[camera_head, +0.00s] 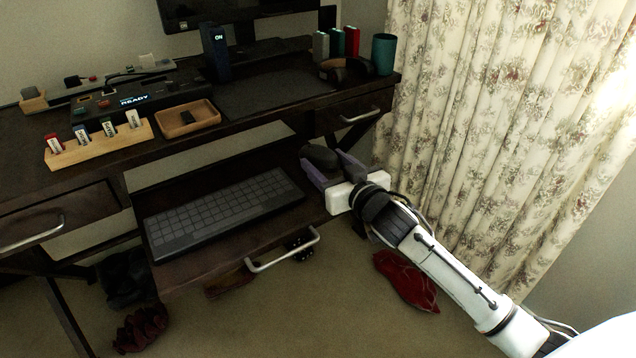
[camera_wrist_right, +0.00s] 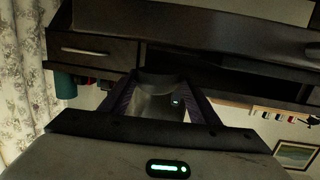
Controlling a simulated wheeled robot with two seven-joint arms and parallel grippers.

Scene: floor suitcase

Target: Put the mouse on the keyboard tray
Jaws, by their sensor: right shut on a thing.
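The dark mouse (camera_head: 321,156) is between the purple-grey fingers of my right gripper (camera_head: 326,164), at the right end of the keyboard tray (camera_head: 185,266). In the right wrist view the mouse (camera_wrist_right: 158,85) sits between the two fingers of the right gripper (camera_wrist_right: 160,100), which is shut on it. In the head view the mouse appears over or just above the tray's right end; I cannot tell whether it touches. A black keyboard (camera_head: 222,210) lies on the pulled-out tray. My left gripper is not in view.
The desk top above holds a wooden tray (camera_head: 187,118), a wooden block with several small sticks (camera_head: 98,142), headphones (camera_head: 346,70) and a teal cup (camera_head: 383,54). A metal handle (camera_head: 284,252) fronts the keyboard tray. A curtain (camera_head: 500,110) hangs at right. A red cloth (camera_head: 406,281) lies on the floor.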

